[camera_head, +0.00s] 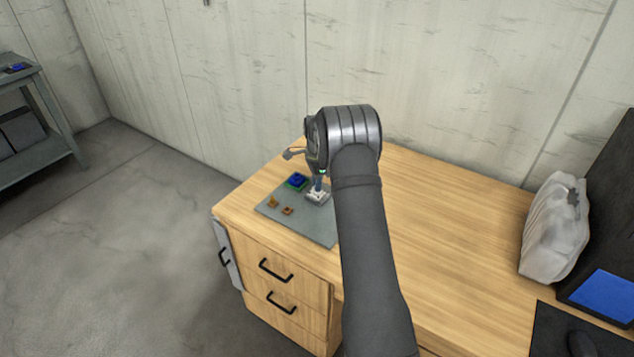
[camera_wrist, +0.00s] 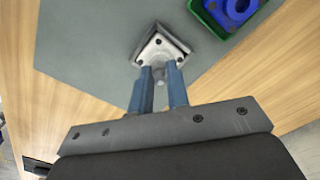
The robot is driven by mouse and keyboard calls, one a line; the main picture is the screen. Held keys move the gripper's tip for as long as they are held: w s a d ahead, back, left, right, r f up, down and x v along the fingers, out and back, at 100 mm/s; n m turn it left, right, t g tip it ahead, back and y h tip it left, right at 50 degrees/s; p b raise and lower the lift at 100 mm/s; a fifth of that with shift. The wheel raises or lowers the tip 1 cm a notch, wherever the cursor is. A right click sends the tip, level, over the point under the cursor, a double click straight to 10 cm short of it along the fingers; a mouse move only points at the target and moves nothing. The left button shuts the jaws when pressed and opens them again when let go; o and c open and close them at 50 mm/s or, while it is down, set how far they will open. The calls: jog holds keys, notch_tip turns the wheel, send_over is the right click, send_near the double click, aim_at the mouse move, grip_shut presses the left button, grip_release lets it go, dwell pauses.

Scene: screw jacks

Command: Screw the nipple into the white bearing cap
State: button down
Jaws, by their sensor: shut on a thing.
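The white bearing cap (camera_head: 317,198) sits on the grey mat, directly below my gripper (camera_head: 319,183). In the wrist view the cap (camera_wrist: 151,47) is a pale square plate with dark holes at its corners, seated in a dark grey square surround. My gripper's two blue fingers (camera_wrist: 160,76) point down at the cap's near edge. They are shut on a small grey piece, the nipple (camera_wrist: 159,72), which shows only partly between the tips. It appears over or against the cap's middle; I cannot tell whether its thread is engaged.
A blue part in a green tray (camera_head: 297,181) stands beside the cap. Two small orange-brown pieces (camera_head: 272,202) (camera_head: 287,211) lie on the grey mat (camera_head: 315,230). A pale bag (camera_head: 555,230) stands far right. The desk's middle (camera_head: 450,220) is clear.

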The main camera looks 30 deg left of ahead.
jog(key=m, duration=0.5)
jog(key=shift+m, duration=0.4)
jog(key=m, duration=0.4)
jog(key=shift+f+m, duration=0.1)
jog(key=shift+m, duration=0.2)
jog(key=c, duration=1.5)
grip_release()
jog(key=n, duration=1.2)
